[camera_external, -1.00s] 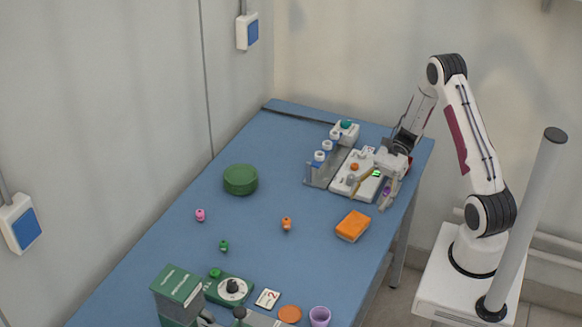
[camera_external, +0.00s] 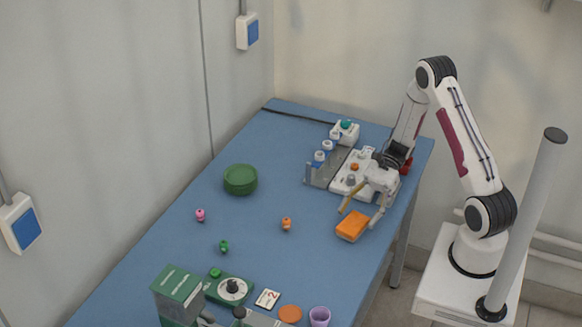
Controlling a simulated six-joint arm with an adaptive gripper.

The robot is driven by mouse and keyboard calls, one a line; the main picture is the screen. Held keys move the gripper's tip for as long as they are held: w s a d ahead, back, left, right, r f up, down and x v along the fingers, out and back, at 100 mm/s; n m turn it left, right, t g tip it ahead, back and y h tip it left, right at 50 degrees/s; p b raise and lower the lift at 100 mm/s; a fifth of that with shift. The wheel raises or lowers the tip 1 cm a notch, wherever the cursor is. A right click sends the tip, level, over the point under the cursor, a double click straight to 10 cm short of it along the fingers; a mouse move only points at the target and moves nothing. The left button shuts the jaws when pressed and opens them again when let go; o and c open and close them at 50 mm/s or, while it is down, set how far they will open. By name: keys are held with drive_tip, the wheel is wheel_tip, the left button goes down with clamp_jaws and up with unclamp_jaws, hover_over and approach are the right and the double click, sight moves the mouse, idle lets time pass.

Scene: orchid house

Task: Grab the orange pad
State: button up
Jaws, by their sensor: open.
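The orange pad (camera_external: 351,227) is a small block lying flat on the blue table (camera_external: 250,215), near its right edge. My gripper (camera_external: 359,219) is open, its two fingers spread apart and pointing down and forward. One finger shows by the pad's upper left and the other by its right side. The fingers look close to the pad, but I cannot tell whether they touch it or how high they are.
Behind my gripper stand a white device (camera_external: 349,182) and a rack with white-and-blue vials (camera_external: 319,157). A green round container (camera_external: 240,180) and an orange peg-like piece (camera_external: 286,224) are to the left. A purple cup (camera_external: 319,317) stands at the front.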

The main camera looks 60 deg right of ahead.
sight(350, 226)
drive_tip(key=shift+a, duration=0.15)
drive_tip(key=shift+x, duration=2.95)
drive_tip(key=c, duration=1.2)
